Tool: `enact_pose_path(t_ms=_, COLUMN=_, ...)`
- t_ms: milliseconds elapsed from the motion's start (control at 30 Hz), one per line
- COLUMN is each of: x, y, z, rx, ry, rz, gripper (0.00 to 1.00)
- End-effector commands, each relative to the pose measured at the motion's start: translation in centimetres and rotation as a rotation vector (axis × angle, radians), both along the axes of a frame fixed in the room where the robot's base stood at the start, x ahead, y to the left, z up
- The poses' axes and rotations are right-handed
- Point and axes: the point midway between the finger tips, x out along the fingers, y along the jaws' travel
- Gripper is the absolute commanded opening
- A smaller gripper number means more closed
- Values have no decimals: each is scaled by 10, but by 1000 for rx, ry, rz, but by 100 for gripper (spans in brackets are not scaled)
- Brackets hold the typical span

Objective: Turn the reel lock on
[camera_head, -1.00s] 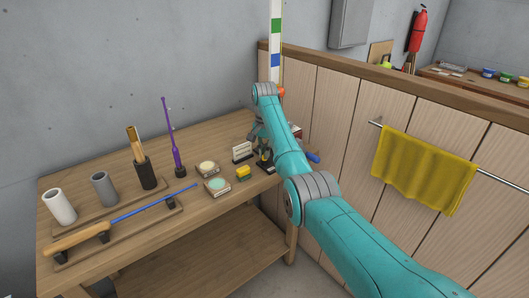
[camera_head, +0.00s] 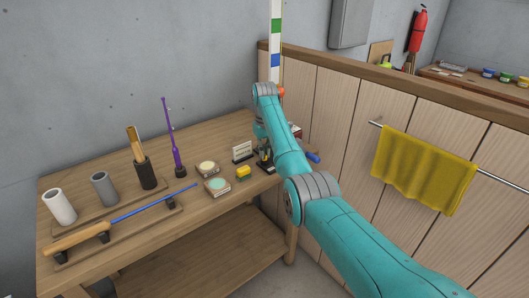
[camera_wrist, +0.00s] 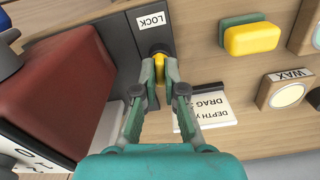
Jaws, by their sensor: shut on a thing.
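The reel lock is a small yellow knob (camera_wrist: 160,52) on a dark grey plate (camera_wrist: 130,42), beside a white label reading LOCK (camera_wrist: 151,20) in the wrist view. My gripper (camera_wrist: 160,66) is shut on this knob, with one fingertip on each side of it. The fingertips cover part of the knob, so I cannot tell its turn position. In the head view my gripper (camera_head: 263,152) is at the right end of the workbench, mostly hidden behind my arm.
A dark red block (camera_wrist: 72,92) is left of the gripper in the wrist view. A yellow sponge-like block (camera_wrist: 251,38), a DRAG card (camera_wrist: 212,108) and a WAX tin (camera_wrist: 286,92) lie to the right. A yellow towel (camera_head: 425,170) hangs on the cabinet front.

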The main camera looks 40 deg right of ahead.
Motion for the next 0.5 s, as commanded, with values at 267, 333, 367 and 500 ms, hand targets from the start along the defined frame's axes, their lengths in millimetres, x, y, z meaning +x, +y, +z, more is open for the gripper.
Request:
enact_pose_path(t_ms=267, x=0, y=0, z=0, rx=0, ry=-1, rz=145, gripper=0)
enact_pose_path(t_ms=333, x=0, y=0, z=0, rx=0, ry=-1, rz=168, gripper=0)
enact_pose_path(t_ms=367, x=0, y=0, z=0, rx=0, ry=-1, rz=175, gripper=0)
enact_pose_path(t_ms=500, x=0, y=0, z=0, rx=0, ry=-1, rz=201, gripper=0)
